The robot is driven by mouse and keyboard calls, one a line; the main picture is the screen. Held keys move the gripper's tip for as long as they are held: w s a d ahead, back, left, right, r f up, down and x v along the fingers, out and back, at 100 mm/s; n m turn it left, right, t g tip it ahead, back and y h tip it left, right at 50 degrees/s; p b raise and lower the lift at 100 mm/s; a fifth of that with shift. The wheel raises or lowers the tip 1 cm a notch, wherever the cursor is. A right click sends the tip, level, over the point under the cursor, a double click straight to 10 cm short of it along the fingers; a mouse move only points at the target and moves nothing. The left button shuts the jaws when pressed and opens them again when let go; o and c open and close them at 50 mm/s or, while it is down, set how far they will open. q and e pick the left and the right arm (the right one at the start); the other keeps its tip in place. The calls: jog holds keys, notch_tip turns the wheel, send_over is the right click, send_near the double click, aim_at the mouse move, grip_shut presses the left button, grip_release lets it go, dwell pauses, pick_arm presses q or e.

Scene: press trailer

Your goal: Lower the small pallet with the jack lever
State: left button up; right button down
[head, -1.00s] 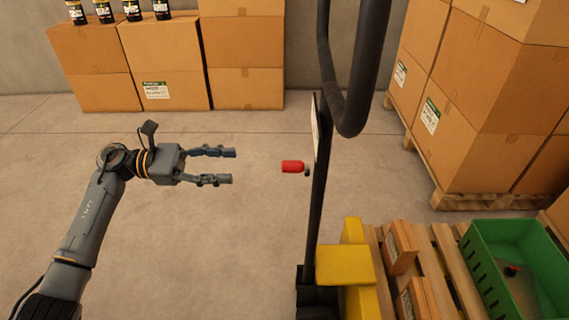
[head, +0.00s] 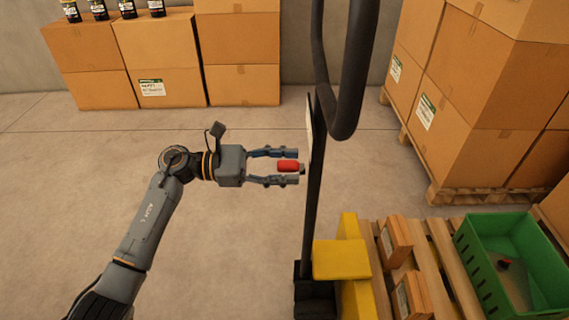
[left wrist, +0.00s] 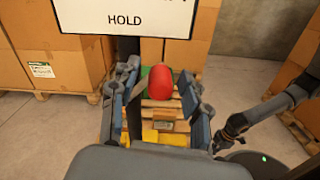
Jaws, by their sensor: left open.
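The jack lever has a red grip (head: 288,166) on a short dark stub at the side of the black jack handle post (head: 313,200). My left gripper (head: 292,167) is open, with one finger on each side of the red grip. In the left wrist view the red grip (left wrist: 161,82) stands between the two fingers (left wrist: 160,100), with a gap to either side. The small pallet (head: 436,262) is at the lower right, behind the yellow jack body (head: 342,260). My right arm (left wrist: 265,110) shows at the right of the left wrist view; its gripper is unclear.
A green crate (head: 478,270) and small boxes (head: 393,242) sit on the small pallet. Tall carton stacks stand on another pallet (head: 470,192) at right and along the back wall. A sign reading HOLD (left wrist: 125,20) hangs above the grip. The floor at left is clear.

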pick_arm(q)
jog(key=shift+c, duration=0.2)
grip_shut()
